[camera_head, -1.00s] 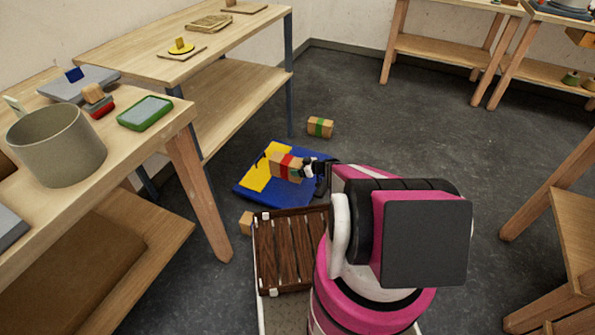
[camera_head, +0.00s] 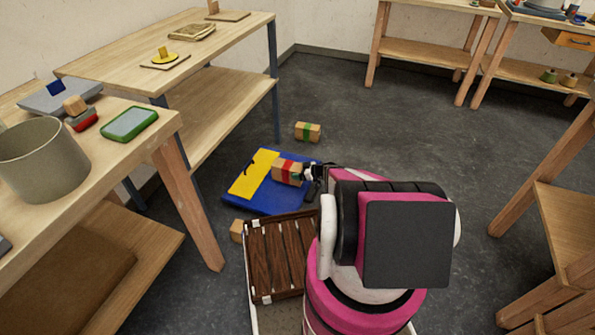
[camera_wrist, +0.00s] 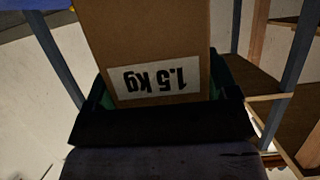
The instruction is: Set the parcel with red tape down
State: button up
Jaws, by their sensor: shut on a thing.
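The parcel with red tape (camera_head: 288,171) is a brown box with a red band, over the blue and yellow mat (camera_head: 270,202) on the floor. My gripper (camera_head: 311,175) is shut on its right end. In the wrist view the parcel (camera_wrist: 150,45) stands out between the fingers of my gripper (camera_wrist: 165,100), with a label reading "1.5 kg". I cannot tell whether the parcel touches the mat.
A parcel with green tape (camera_head: 308,131) lies on the floor behind the mat. A small plain box (camera_head: 237,230) lies near the slatted wooden crate (camera_head: 282,262). Workbenches (camera_head: 205,65) stand on the left. Open floor (camera_head: 400,140) lies to the right.

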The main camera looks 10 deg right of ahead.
jog(key=shift+f, duration=1.1)
jog(key=shift+f, duration=0.1)
jog(key=o, duration=1.8)
jog(key=shift+f, duration=0.1)
jog(key=shift+c, duration=0.2)
